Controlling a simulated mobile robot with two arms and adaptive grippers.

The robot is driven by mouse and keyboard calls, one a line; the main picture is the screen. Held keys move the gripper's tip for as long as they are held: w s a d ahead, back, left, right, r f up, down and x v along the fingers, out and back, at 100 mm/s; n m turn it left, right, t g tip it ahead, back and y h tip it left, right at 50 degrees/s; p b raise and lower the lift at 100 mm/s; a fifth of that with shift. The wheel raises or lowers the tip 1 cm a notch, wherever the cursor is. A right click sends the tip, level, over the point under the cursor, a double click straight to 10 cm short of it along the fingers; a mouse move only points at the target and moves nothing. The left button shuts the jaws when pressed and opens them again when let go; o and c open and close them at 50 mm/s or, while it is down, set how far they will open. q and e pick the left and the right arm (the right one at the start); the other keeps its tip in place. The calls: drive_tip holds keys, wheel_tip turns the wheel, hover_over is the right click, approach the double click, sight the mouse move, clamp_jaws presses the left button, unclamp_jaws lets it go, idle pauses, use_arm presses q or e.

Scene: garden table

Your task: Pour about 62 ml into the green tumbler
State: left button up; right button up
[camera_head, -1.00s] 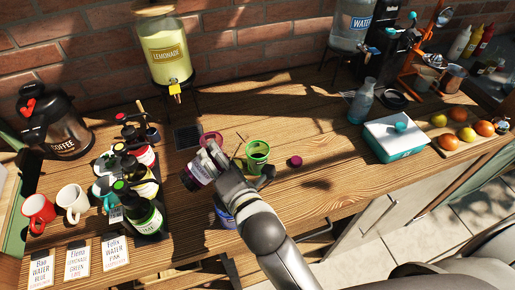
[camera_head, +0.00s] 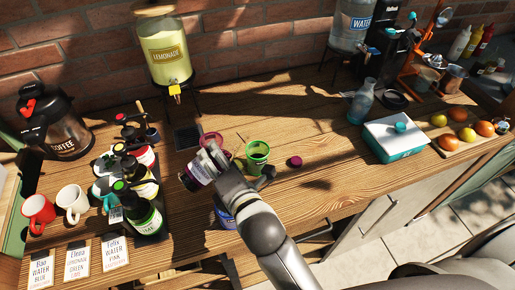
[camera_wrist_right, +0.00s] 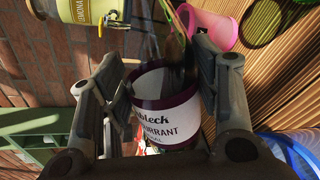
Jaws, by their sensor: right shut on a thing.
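My right gripper (camera_head: 208,163) is shut on a dark bottle with a white and purple label (camera_head: 201,172), left of the green tumbler. In the wrist view the bottle (camera_wrist_right: 168,125) sits between both fingers (camera_wrist_right: 165,100), and its label reads in part "CURRANT". The green tumbler (camera_head: 257,158) stands upright on the wooden table, right of the gripper and apart from the bottle. The level inside it is too small to tell. My left gripper is in neither view.
A pink tumbler (camera_head: 212,142) stands just behind the gripper, and a blue one (camera_head: 224,213) is partly hidden by my arm. Syrup bottles (camera_head: 146,213) and mugs (camera_head: 73,203) crowd the left. A magenta cap (camera_head: 294,161) lies right of the green tumbler.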

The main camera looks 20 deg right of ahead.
idle(0.6)
drive_tip(key=shift+d+f, duration=0.1)
drive_tip(key=shift+f, duration=0.05)
drive_tip(key=shift+w+d+r+n+h+p, duration=0.2)
drive_tip(key=shift+r+n+h+p, duration=0.25)
drive_tip(key=shift+n, duration=0.45)
drive_tip(key=shift+d+f+n+t+b, duration=0.3)
drive_tip(key=shift+f+n+b, duration=0.2)
drive_tip(key=shift+b, duration=0.15)
drive_tip(key=shift+w+d+r+n+t+h+p, duration=0.15)
drive_tip(key=shift+d+r+n+t+h+p, duration=0.2)
drive_tip(key=shift+n, duration=0.65)
drive_tip(key=n, duration=0.2)
drive_tip(key=shift+a+r+n+t+h+b, duration=0.1)
drive_tip(key=shift+a+n+t+h+b, duration=0.15)
drive_tip(key=shift+n+t+h+b, duration=0.1)
drive_tip(key=shift+a+r+n+p, duration=0.1)
drive_tip(key=shift+r+n+p, duration=0.55)
drive_tip(key=shift+r+n, duration=0.3)
drive_tip(key=shift+f+n+t, duration=0.3)
drive_tip(key=shift+n+b, duration=0.45)
drive_tip(key=shift+n, duration=0.25)
